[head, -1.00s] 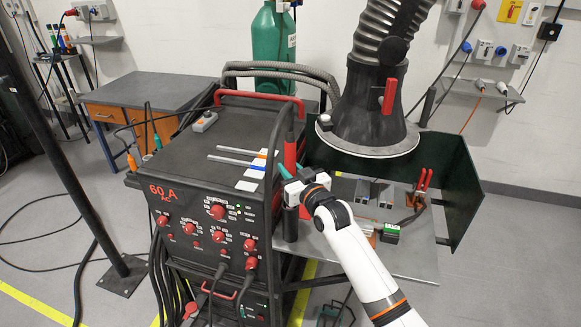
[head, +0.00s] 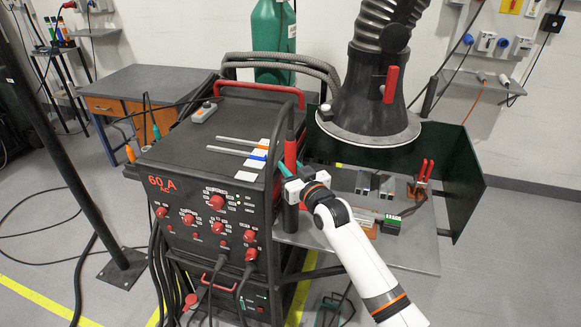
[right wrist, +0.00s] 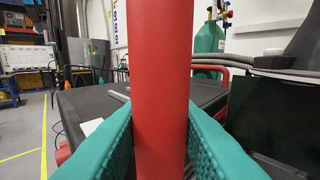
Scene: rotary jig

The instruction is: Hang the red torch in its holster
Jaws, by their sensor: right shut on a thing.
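The red torch (head: 290,152) stands upright at the right front edge of the welding machine. In the right wrist view the torch body (right wrist: 158,90) is a thick red upright cylinder between two teal finger pads. My right gripper (head: 286,171) is shut on it, its arm coming in from the lower right. A dark upright tube (head: 290,216) shows just below the gripper beside the machine; it may be the holster. I cannot tell whether the torch's lower end is inside it, as the gripper covers that part. My left gripper is not in view.
The welding machine (head: 205,185) stands just left of the gripper. A metal work table (head: 335,243) with small clamps and a dark green screen (head: 462,185) is at right. A grey extraction hood (head: 372,108) hangs above it. A green gas cylinder (head: 273,40) is behind.

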